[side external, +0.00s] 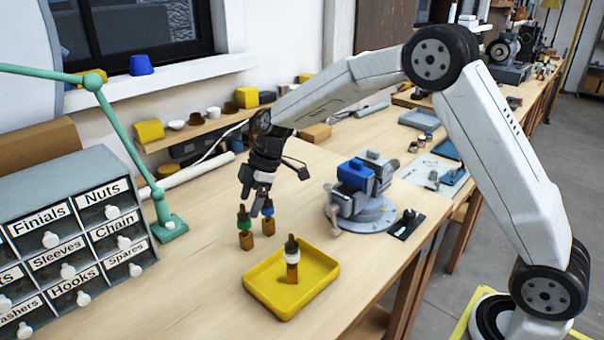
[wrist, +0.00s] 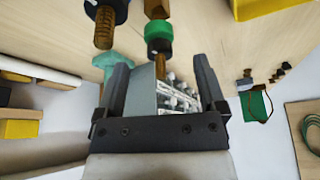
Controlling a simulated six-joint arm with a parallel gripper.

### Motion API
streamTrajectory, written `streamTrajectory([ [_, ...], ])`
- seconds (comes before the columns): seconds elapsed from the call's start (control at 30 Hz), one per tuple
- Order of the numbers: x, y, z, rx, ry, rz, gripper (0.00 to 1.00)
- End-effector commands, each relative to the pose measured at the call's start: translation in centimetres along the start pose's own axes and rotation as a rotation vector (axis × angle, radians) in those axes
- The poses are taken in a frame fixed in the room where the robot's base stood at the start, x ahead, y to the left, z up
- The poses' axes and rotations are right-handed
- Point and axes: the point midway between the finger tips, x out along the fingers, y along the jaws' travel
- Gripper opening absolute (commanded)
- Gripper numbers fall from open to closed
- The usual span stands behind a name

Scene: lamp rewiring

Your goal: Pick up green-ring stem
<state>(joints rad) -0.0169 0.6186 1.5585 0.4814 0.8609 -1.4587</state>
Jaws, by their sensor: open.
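The green-ring stem (side external: 244,225) stands upright on the bench, with a dark top, a green ring and a brass-brown lower part. My gripper (side external: 256,196) is open and points down just above it and the blue-ring stem (side external: 267,209) beside it. In the wrist view, the green-ring stem (wrist: 158,38) lies in line with the gap between my open fingers (wrist: 161,64), which hold nothing. The blue-ring stem (wrist: 104,28) shows to its left, outside the left finger. Whether a finger touches either stem, I cannot tell.
A yellow tray (side external: 326,279) holds an upright white-ring stem (side external: 292,256) in front. A blue-topped vise (side external: 360,190) stands right of my gripper. The labelled drawer cabinet (side external: 70,235) and green lamp arm (side external: 122,140) are at left. Bare bench lies left of the tray.

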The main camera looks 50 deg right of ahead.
Motion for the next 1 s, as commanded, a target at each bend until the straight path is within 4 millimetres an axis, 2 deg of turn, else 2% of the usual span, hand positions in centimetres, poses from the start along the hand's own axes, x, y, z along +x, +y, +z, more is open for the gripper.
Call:
streamTrajectory([
  [0.43,4.5,0.1,0.1,-0.001,0.000,0.001,0.89],
  [1.0,4.8,0.1,0.2,0.000,0.000,0.001,0.89],
])
